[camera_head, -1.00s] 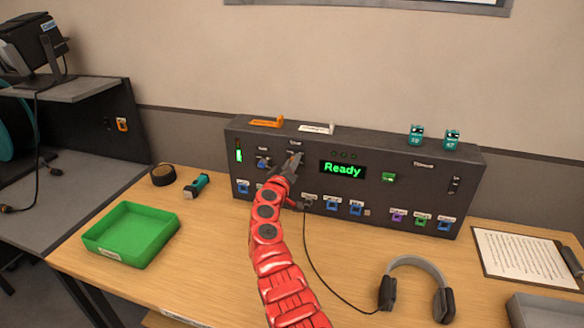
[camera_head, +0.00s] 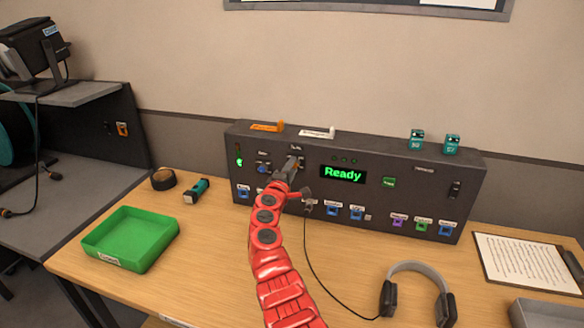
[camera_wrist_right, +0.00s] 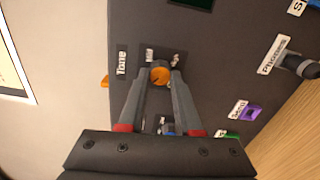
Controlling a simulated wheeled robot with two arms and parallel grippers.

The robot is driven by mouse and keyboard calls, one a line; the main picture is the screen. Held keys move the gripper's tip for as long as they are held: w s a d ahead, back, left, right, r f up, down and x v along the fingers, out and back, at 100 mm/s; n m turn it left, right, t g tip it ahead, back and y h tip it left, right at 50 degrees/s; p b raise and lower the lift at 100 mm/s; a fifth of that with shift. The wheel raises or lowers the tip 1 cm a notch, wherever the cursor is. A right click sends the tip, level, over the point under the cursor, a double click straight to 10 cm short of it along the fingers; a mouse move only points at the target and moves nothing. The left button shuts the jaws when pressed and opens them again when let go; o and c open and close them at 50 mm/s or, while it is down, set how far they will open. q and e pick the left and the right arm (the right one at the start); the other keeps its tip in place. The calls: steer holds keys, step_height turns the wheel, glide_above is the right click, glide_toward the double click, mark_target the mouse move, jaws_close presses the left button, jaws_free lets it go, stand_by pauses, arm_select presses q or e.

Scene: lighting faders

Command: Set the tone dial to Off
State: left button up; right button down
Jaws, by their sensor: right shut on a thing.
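The tone dial (camera_wrist_right: 159,75) is an orange round knob on the dark console (camera_head: 400,175), beside a label reading Tone (camera_wrist_right: 121,63) in the right wrist view. My right gripper (camera_wrist_right: 160,82) is shut on the dial, with one grey fingertip on each side of it. In the head view the right gripper (camera_head: 291,167) reaches the console's front left of the green Ready display (camera_head: 343,174) and mostly hides the dial. Small position labels near the dial are too blurred to read. My left gripper is not in view.
Several blue, purple and green plugs line the console's lower front. A cable runs from the console to headphones (camera_head: 418,268). A green tray (camera_head: 100,252), a teal torch-like tool (camera_head: 197,190) and a clipboard (camera_head: 527,262) lie on the wooden desk.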

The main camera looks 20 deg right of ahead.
steer(key=shift+f+n+p, duration=0.2)
steer(key=shift+n+p, duration=2.35)
steer(key=shift+n, duration=5.85)
steer(key=shift+f, duration=0.1)
steer(key=c, duration=0.6)
jaws_free()
steer(key=shift+s, duration=0.1)
